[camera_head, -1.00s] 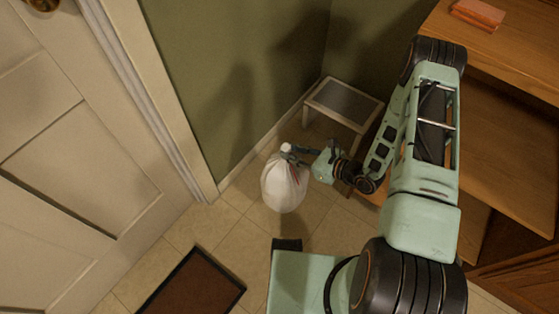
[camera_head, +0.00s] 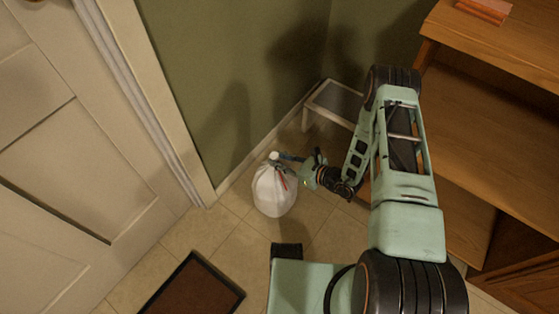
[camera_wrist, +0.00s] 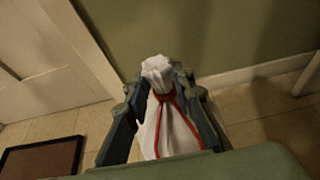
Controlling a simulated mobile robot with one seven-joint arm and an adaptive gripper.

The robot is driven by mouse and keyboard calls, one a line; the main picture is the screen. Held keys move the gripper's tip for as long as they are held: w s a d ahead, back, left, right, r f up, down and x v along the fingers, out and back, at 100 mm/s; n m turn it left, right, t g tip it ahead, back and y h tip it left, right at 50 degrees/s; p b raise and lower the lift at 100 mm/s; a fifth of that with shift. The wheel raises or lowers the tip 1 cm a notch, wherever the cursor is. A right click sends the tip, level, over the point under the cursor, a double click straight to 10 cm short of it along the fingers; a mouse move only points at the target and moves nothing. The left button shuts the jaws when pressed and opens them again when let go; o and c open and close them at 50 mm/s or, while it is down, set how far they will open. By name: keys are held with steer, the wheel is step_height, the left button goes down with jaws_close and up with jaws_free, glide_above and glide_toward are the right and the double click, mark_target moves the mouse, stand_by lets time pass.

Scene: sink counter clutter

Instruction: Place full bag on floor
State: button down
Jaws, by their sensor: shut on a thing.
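A full white bag (camera_head: 273,192) with a red tie is upright at or just above the tiled floor, near the wall corner. I cannot tell for certain whether its base touches the tiles. My gripper (camera_head: 283,158) is shut on the gathered neck of the bag, from the right side. In the wrist view, the white neck and red tie (camera_wrist: 165,98) are between the two fingers of my gripper (camera_wrist: 160,82). The lower part of the bag is mostly hidden in the wrist view.
A low step stool (camera_head: 337,104) stands against the wall behind my arm. A brown mat (camera_head: 195,291) lies on the floor at the front left, near the white door (camera_head: 70,160). Wooden shelves (camera_head: 485,130) are on the right. Bare tiles (camera_head: 228,232) surround the bag.

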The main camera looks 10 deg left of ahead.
steer(key=shift+w+r, duration=0.1)
steer(key=shift+r, duration=0.05)
steer(key=c, duration=1.7)
jaws_free()
steer(key=shift+f, duration=0.2)
steer(key=shift+o, duration=0.2)
steer(key=shift+r, duration=0.1)
steer(key=shift+d+r, duration=0.15)
steer(key=p+v, duration=0.2)
steer(key=v, duration=0.9)
steer(key=shift+s+d+p, duration=0.2)
steer(key=shift+s+p, duration=0.15)
steer(key=shift+r, duration=0.2)
